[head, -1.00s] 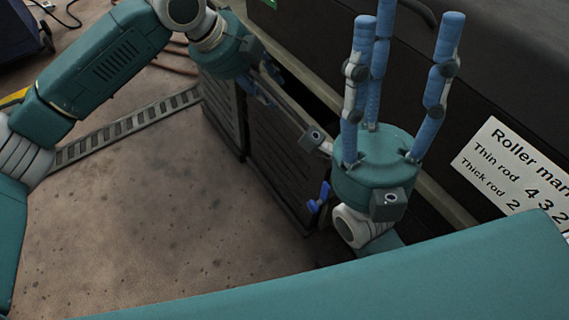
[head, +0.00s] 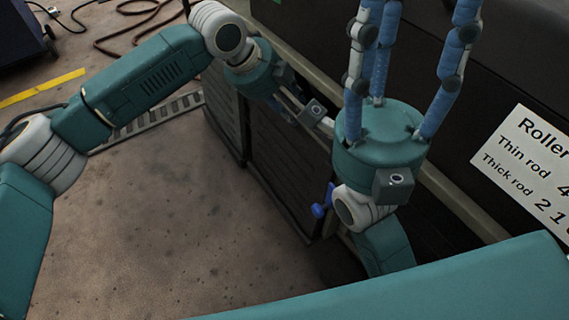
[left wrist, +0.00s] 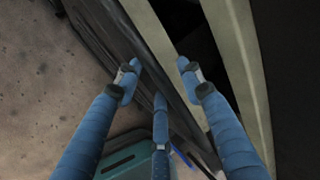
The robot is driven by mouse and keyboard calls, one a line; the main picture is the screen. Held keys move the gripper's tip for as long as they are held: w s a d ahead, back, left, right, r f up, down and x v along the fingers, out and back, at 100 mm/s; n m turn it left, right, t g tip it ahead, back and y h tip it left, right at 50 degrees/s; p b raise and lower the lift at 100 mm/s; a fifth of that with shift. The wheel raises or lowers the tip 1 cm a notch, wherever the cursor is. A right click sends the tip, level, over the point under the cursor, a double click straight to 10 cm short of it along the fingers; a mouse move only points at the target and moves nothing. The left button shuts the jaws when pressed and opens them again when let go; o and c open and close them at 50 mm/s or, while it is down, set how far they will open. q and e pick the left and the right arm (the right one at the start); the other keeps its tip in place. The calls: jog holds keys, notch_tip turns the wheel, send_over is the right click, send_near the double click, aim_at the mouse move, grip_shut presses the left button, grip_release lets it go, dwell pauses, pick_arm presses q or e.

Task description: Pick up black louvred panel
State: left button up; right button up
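A black louvred panel (head: 290,165) stands upright, low against the side of the dark machine. A second dark slatted panel (head: 226,112) stands to its left; I cannot tell if they are one piece. My left gripper (head: 286,92) is at the top edge of the panels, its fingers partly hidden behind the hand. In the left wrist view its blue fingers (left wrist: 158,88) are apart, with the dark panel edge (left wrist: 105,40) running between them; contact is unclear. My right gripper (head: 410,25) points up, fingers spread and empty, its tips cut off by the frame.
A pale rail (head: 460,205) runs along the dark machine above a dark gap. A white roller sign (head: 530,165) is on the machine at right. A blue knob (head: 322,203) is beside the front panel. Open floor (head: 170,220) lies left; a hose (head: 130,40) lies at the back.

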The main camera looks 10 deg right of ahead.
pick_arm(q)
grip_shut()
jog(key=shift+r, duration=0.25)
